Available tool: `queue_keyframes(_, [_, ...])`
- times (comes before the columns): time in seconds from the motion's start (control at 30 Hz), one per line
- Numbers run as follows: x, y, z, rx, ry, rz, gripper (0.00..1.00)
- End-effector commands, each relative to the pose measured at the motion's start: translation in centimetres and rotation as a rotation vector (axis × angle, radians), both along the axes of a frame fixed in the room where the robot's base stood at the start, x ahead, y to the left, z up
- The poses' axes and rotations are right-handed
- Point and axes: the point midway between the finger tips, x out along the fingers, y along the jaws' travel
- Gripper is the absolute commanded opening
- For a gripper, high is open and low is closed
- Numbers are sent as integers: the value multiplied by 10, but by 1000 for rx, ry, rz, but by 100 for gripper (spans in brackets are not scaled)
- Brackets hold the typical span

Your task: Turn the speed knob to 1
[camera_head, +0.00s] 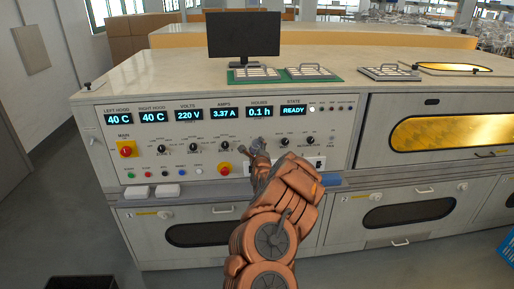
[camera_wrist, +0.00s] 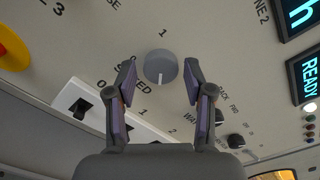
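In the wrist view the speed knob (camera_wrist: 160,67) is a round grey knob with a pale pointer line on its face, directed toward the bottom of the picture. A printed "1" (camera_wrist: 163,33) stands above it, and the partly covered word "SPEED" lies below. My gripper (camera_wrist: 159,75) is open, with one finger on each side of the knob and a visible gap to it on both sides. In the head view my gripper (camera_head: 258,146) is at the middle of the control panel (camera_head: 210,140), and it and my arm hide the knob there.
A red emergency button on yellow (camera_head: 224,169) is left of my gripper; its edge also shows in the wrist view (camera_wrist: 12,50). A rocker switch (camera_wrist: 78,106) and small black knobs (camera_wrist: 236,141) are nearby. The lit displays (camera_head: 189,115) read READY at the right.

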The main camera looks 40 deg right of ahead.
Motion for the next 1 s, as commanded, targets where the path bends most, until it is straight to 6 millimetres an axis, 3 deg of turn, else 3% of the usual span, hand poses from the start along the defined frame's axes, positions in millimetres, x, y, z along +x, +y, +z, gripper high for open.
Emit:
queue_keyframes(0.03, [0, 0, 0, 0, 0, 0, 44])
queue_keyframes(0.43, [0, 0, 0, -1, 1, 0, 4])
queue_keyframes(1.0, [0, 0, -4, -128, 88, 1, 4])
